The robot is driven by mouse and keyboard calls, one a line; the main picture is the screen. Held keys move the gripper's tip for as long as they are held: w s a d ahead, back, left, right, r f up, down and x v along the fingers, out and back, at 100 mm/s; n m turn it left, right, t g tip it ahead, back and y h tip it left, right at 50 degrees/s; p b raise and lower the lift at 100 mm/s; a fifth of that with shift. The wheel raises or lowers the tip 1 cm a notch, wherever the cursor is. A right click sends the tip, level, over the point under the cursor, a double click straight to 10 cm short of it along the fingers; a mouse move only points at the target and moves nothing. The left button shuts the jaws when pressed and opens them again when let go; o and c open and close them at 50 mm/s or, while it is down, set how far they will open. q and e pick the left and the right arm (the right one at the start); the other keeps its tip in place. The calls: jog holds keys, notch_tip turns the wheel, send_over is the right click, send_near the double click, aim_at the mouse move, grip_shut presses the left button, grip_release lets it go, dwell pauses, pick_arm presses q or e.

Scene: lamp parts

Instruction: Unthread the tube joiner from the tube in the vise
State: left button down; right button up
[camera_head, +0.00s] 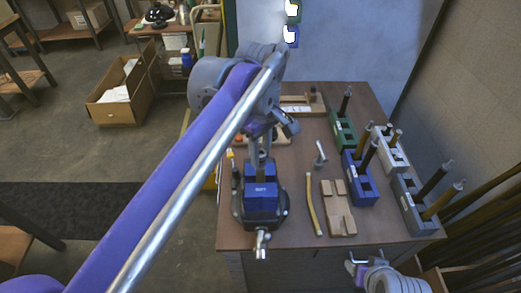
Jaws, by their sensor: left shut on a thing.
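The blue vise (262,203) stands at the front left of the brown table, its handle towards the front edge. My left gripper (259,150) comes down from above, over the vise's jaws, and is shut on what seems to be the tube joiner at the top of the tube. The joiner and most of the tube are hidden by my gripper and arm, so I cannot tell how far they are threaded together. My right gripper (356,268) is low, off the table's front edge, at the bottom right. Its fingers are too small to read.
A curved yellow strip (314,206) and a wooden block (338,208) lie right of the vise. A small metal part (320,154) stands behind them. Green (342,130), blue (360,180) and grey (411,207) holders with upright tubes fill the right side.

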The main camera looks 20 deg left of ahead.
pick_arm(q)
jog(key=n, duration=0.4)
jog(key=shift+n+p, duration=0.3)
pick_arm(e)
jog(key=shift+w+r, duration=0.2)
jog(key=shift+r, duration=0.35)
pick_arm(q)
jog(key=n, duration=0.4)
jog(key=shift+r+p, duration=0.15)
jog(key=shift+p, duration=0.2)
jog(key=n, duration=0.2)
jog(key=shift+n, duration=0.4)
pick_arm(e)
jog(key=shift+w+r, duration=0.3)
jog(key=shift+r, duration=0.35)
pick_arm(q)
jog(key=n, duration=0.3)
jog(key=shift+p, duration=0.3)
jog(key=n, duration=0.4)
pick_arm(e)
jog(key=shift+w+r, duration=0.2)
jog(key=shift+r, duration=0.3)
